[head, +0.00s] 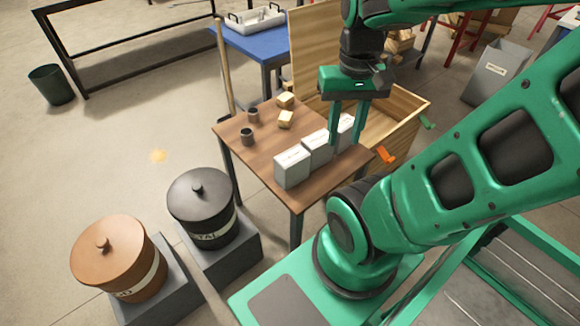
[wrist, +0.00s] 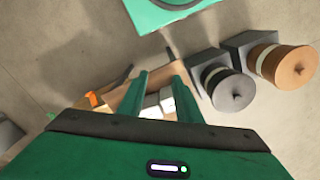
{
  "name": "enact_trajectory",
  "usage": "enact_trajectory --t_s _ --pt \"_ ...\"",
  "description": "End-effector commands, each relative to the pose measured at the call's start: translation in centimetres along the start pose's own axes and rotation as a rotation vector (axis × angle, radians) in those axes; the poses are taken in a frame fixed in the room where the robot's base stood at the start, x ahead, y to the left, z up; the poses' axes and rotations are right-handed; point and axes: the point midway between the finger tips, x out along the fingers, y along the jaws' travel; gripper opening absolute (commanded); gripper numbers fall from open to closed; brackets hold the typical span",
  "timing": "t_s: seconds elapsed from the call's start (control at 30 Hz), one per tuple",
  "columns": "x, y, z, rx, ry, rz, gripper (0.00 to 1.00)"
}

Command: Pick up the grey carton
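Three pale grey-white cartons stand in a row on the small wooden table (head: 262,152) in the head view: a near one (head: 291,168), a middle one (head: 317,147) and a far one (head: 346,124). Their labels are too small to read. My gripper (head: 345,142) points down with its two green fingers apart, over the far end of the row. The far carton shows between and behind the fingers, partly hidden by them; I cannot tell whether they touch it. In the wrist view, pale cartons (wrist: 151,110) show between the open fingers (wrist: 161,80).
Two dark cups (head: 247,136) and two yellowish blocks (head: 286,119) are on the table. An open wooden crate (head: 405,110) stands behind it. Black (head: 201,205) and brown (head: 120,255) lidded drums stand on grey blocks at lower left.

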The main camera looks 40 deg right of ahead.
Motion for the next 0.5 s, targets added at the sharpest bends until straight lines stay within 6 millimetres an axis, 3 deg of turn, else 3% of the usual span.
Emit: enact_trajectory --t_s 0.03,0.2,0.27,0.5 --pt "0.0 0.0 0.0 0.000 0.000 0.000 0.31" --pt "-0.3 0.5 0.6 0.019 0.009 -0.007 0.72" --pt "-0.1 0.3 -0.1 0.043 0.004 -0.005 0.73" --pt "2.6 -0.7 -5.7 0.235 -0.027 -0.011 0.73"
